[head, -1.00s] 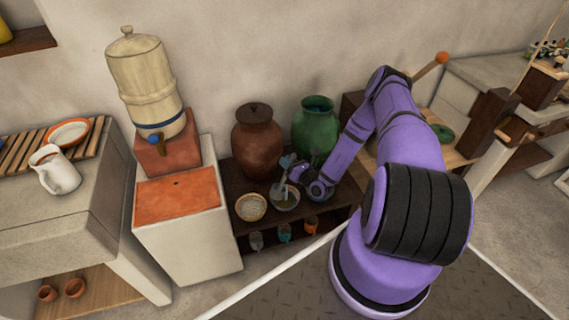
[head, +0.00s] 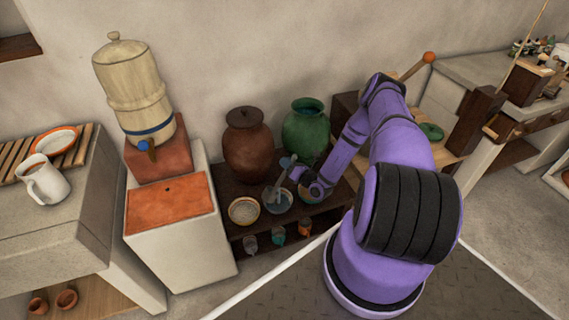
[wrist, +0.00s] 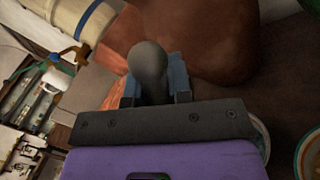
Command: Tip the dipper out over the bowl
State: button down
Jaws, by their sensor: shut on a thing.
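My gripper (head: 289,172) is shut on the grey dipper (head: 273,192) and holds it above the low dark shelf. In the wrist view, the dipper's rounded dark grey handle (wrist: 148,62) stands between the blue fingers of my gripper (wrist: 155,86). In the head view, the dipper slants down to the left, with its lower end over or in the bowl (head: 285,207); I cannot tell whether they touch. The bowl's inside looks blue-grey. A second bowl (head: 243,211) with pale contents stands just left of it. The inside of the dipper is hidden.
A lidded brown jar (head: 247,150) and a green jar (head: 305,130) stand close behind the bowls. A white stand with an orange top (head: 168,204) is to the left, with a large water container (head: 133,88) behind it. Several small cups hang under the shelf (head: 236,180).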

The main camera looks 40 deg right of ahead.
jog(key=d+f+m+t+h, duration=0.1)
jog(key=d+f+m+h, duration=0.2)
jog(key=d+f+m, duration=0.8)
jog(key=shift+w+m, duration=0.15)
jog(key=shift+m, duration=1.05)
dwell(1.6)
jog(key=shift+d+f, duration=0.1)
jog(key=shift+d, duration=0.05)
